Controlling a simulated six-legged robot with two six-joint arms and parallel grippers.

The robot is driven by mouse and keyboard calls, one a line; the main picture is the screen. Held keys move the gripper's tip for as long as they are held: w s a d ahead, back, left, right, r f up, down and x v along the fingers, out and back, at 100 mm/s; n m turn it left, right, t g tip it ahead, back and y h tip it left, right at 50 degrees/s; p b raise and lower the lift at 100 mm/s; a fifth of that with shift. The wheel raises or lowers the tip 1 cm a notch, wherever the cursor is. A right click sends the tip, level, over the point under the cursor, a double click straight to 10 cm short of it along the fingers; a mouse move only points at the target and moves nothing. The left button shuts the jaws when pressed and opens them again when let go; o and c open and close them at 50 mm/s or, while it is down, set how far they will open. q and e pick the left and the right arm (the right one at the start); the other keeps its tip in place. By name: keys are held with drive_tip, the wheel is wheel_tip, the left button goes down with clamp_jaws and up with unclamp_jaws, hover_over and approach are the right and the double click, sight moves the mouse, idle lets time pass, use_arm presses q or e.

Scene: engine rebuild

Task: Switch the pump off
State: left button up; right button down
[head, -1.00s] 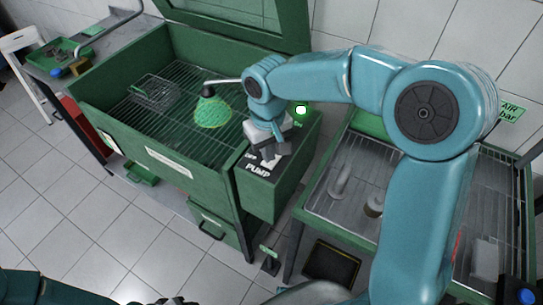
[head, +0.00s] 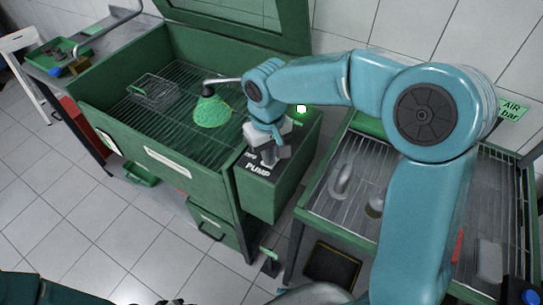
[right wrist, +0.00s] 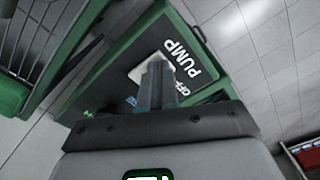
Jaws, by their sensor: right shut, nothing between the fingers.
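The pump's green control box (head: 268,195) hangs on the front right corner of the green wash basin, with white PUMP lettering on its top. In the right wrist view the box top (right wrist: 118,60) shows a pale switch plate (right wrist: 150,66), PUMP and OFF. A green lamp (head: 301,108) is lit behind it. My right gripper (head: 268,160) is shut and empty, pointing down at the switch; its fingers (right wrist: 156,85) cover most of it. I cannot tell whether they touch it, or the switch's position.
The wash basin (head: 165,165) holds a wire basket (head: 154,92) and a nozzle (head: 208,90) with a green cone-shaped patch (head: 212,112) below. A rack table (head: 330,215) with metal parts stands at right. A small tray (head: 62,50) lies at the back left.

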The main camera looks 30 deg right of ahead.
drive_tip(key=shift+f, duration=0.25)
wheel_tip(320, 180, up, 6)
drive_tip(key=p, duration=0.4)
drive_tip(key=shift+f, duration=0.1)
drive_tip(key=shift+r+p, duration=0.7)
drive_tip(key=shift+f, duration=0.1)
drive_tip(key=shift+s, duration=0.1)
